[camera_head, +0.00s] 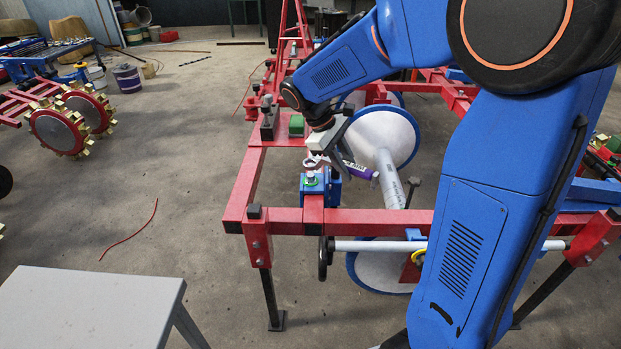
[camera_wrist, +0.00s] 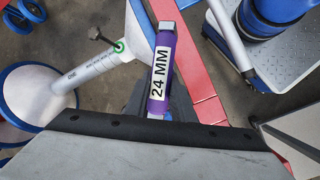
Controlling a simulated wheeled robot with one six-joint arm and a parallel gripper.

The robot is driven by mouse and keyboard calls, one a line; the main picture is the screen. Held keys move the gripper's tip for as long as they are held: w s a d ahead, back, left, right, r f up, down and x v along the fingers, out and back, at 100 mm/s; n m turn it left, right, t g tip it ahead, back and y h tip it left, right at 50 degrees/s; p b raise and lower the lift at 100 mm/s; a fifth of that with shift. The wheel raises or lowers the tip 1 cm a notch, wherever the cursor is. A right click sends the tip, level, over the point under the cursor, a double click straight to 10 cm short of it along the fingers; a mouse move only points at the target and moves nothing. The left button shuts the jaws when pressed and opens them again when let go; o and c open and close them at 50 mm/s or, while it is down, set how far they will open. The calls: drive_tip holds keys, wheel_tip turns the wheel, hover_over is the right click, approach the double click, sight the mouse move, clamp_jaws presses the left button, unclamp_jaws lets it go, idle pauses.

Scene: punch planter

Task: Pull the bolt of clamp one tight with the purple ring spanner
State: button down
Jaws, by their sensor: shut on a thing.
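The purple ring spanner (camera_head: 360,171) is held by my gripper (camera_head: 343,163), which is shut on its handle. In the wrist view the purple handle (camera_wrist: 160,72) shows a white "24 MM" label and a silver end. The spanner's silver ring end (camera_head: 311,163) is at the left, over the blue clamp (camera_head: 333,191) on the red frame's near beam. A bolt with green at its base (camera_head: 311,180) stands on the clamp, under the ring. I cannot tell whether the ring is seated around the bolt head. No clamp number is readable.
A red frame (camera_head: 285,219) spans the middle, with white discs (camera_head: 382,135) and a grey tube (camera_head: 390,180) behind the clamp. A dark T-shaped bolt (camera_head: 412,187) stands right of the spanner. A grey table (camera_head: 90,305) is at front left. Open floor lies left of the frame.

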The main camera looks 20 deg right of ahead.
drive_tip(key=shift+r, duration=2.15)
drive_tip(key=shift+s, duration=0.1)
